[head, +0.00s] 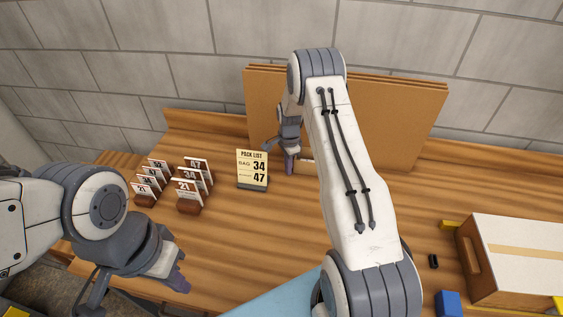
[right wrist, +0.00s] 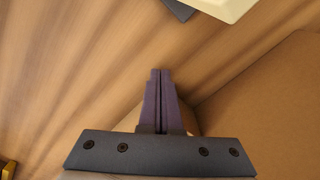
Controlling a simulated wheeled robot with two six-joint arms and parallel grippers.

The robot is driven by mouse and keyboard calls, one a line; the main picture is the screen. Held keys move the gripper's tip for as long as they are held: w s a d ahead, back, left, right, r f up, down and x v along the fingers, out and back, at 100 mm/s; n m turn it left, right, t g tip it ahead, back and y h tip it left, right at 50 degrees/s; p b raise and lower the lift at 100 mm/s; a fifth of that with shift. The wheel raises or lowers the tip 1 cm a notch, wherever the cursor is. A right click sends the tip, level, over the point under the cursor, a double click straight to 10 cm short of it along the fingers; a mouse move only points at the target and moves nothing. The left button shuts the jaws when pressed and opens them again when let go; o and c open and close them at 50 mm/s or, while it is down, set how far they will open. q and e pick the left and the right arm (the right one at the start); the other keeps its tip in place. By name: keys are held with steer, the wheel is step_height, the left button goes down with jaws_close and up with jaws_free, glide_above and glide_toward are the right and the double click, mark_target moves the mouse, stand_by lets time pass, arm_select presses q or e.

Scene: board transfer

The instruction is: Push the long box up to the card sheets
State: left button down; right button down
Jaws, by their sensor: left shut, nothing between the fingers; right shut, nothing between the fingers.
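The card sheets (head: 405,122) are large brown boards leaning upright against the back wall; one brown face also fills the right of the right wrist view (right wrist: 275,95). A pale, low piece (head: 307,166), which may be the end of the long box, shows at the foot of the sheets. My right arm hides the rest, so its gap to the sheets cannot be told. My right gripper (head: 289,165) is shut and empty, pointing down just left of this piece; its closed fingers show in the right wrist view (right wrist: 160,75). My left gripper (head: 180,283) is shut and empty at the front left.
A pack list sign (head: 252,168) stands left of my right gripper. Numbered cards in brown holders (head: 189,208) stand further left. A white-topped box (head: 525,245) with a handle slot sits at the right, near a blue block (head: 447,303). Tabletop between sign and front is clear.

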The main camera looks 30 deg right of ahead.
steer(key=shift+d, duration=0.4)
steer(key=shift+d, duration=0.1)
